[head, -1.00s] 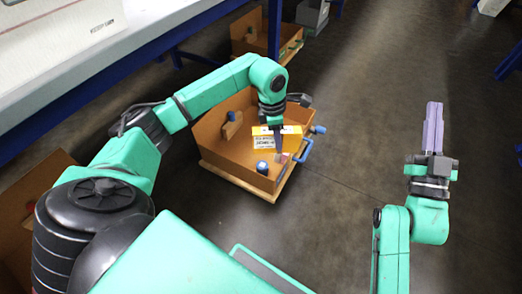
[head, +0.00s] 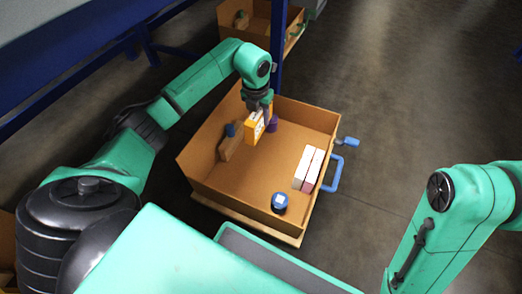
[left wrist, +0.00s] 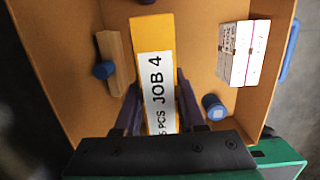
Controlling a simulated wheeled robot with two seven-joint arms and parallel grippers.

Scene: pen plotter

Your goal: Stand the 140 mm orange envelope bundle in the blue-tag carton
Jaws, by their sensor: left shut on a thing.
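The orange envelope bundle (head: 252,128), with a white label reading "JOB 4" in the left wrist view (left wrist: 158,85), is in my left gripper (head: 262,112). The gripper's purple fingers are shut on its two sides. The bundle is roughly upright, over the far part of the brown open carton (head: 200,178). I cannot tell whether its lower edge touches the carton floor. No blue tag on the carton can be made out for sure. My right arm shows at the right, but its gripper is outside the frame.
In the carton, a wooden block with a blue knob (head: 230,142) stands left of the bundle. Two pale packs (head: 308,168) stand near the right wall, and a blue cylinder (head: 280,203) near the front corner. A blue handle (head: 334,174) sticks out right. Another carton (head: 262,20) lies beyond.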

